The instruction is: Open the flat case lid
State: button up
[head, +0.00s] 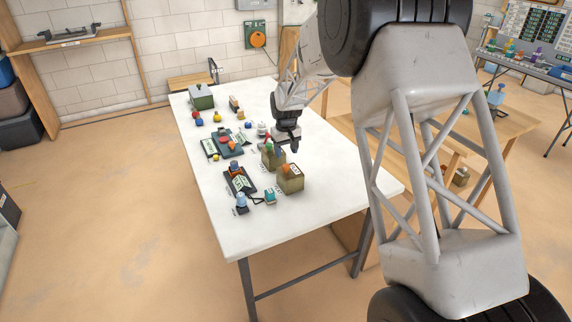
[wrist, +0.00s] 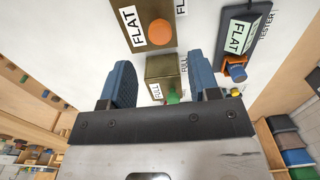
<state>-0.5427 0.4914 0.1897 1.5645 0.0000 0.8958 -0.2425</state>
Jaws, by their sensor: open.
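The flat case is an olive box with a white FLAT label and an orange knob on top. It stands on the white table in the head view (head: 290,180) and at the top of the wrist view (wrist: 168,10). Its top looks closed; the lid seam is too small to make out. My gripper (head: 291,146) is open and empty, pointing down above the table. In the wrist view its blue fingers (wrist: 160,72) stand apart, with the FULL case (wrist: 163,66), a box with a green knob, showing between them. The flat case appears beyond the fingertips, not between them.
A dark tester (wrist: 262,14) with a FLAT display lies beside the flat case, an orange-and-blue piece (wrist: 235,70) near it. Another device (head: 231,149), small coloured pieces and a green box (head: 201,97) are on the table (head: 290,222). The table's front is clear.

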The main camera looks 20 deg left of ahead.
aim_at(286, 165)
jog(key=shift+f, duration=3.2)
grip_shut()
